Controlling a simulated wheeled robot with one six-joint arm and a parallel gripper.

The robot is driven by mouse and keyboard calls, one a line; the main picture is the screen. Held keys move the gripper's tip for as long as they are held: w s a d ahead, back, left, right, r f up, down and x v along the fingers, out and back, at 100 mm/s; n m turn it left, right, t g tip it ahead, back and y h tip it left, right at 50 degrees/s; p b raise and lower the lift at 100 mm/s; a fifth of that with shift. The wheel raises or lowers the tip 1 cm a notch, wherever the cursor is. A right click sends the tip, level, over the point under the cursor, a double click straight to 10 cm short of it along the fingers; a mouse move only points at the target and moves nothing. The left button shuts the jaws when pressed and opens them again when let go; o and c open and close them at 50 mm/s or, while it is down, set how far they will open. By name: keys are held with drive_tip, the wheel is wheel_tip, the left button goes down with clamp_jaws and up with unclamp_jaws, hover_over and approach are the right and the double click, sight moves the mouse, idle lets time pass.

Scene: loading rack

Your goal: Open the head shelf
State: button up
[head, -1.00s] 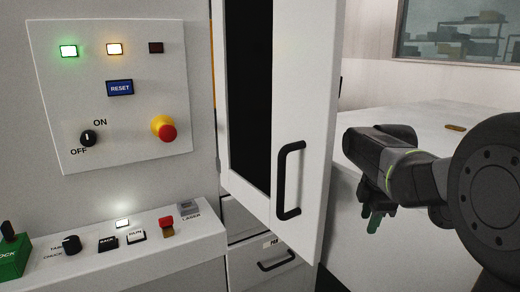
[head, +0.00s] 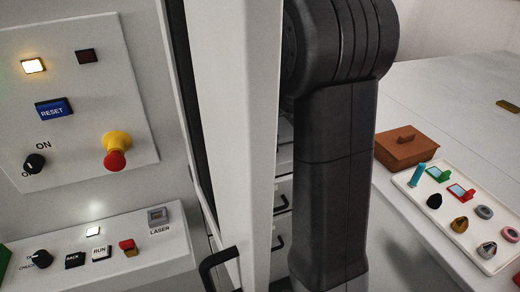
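A tall white cabinet door (head: 235,130) stands ajar and shows nearly edge-on in the head view. Its black bar handle (head: 218,262) is at the bottom, cut by the frame. Behind the door, a narrow strip of pale drawer fronts (head: 284,222) with small black handles shows. My own dark arm stands upright just right of this strip and hides most of what is behind it. My gripper is out of the picture, so its state and whether it touches anything cannot be seen. I cannot tell which part is the head shelf.
At left are a control panel (head: 75,160) and a button ledge (head: 150,245). At right, a white table (head: 455,100) bears a brown lidded box (head: 405,152) and a white tray (head: 437,237) with several small coloured parts. The far table area is mostly clear.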

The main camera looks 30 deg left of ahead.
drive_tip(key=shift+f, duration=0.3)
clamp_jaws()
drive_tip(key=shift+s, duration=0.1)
